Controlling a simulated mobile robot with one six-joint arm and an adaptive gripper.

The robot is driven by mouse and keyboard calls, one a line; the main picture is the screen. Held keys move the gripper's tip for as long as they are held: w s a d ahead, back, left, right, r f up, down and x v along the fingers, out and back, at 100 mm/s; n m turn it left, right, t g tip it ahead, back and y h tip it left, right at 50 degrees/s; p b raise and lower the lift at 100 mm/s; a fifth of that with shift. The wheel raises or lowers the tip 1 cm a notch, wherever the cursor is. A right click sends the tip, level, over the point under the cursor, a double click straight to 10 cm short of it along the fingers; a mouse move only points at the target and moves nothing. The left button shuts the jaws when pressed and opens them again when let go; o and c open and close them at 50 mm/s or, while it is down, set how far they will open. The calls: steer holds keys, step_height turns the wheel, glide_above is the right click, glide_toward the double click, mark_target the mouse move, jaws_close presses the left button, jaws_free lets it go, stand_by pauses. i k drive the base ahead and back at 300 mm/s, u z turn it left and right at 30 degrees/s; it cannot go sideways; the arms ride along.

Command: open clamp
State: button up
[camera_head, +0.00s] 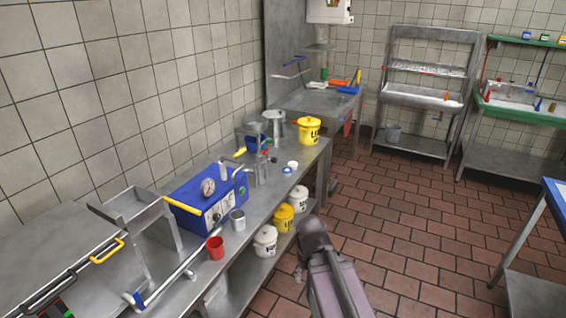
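No part is clearly recognisable as the clamp. A blue machine (205,203) with a round gauge (208,187) stands on the steel bench at left. A yellow lever handle (183,206) sticks out at its front left, and a smaller yellow handle (240,153) shows behind it. Another yellow handle (107,251) lies on the steel apparatus at the lower left. My arm shows at the bottom centre, over the floor and right of the bench, apart from these handles. My gripper itself cannot be made out.
A red cup (215,248) and a metal cup (237,220) stand near the bench's front edge. A yellow bucket (308,131) stands at its far end, and several buckets sit on the shelf below. The tiled floor (410,215) is open. A table edge (555,200) is at right.

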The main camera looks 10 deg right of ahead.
mark_target(260, 165)
steer(key=u, duration=0.05)
steer(key=i, duration=1)
steer(key=z, duration=0.05)
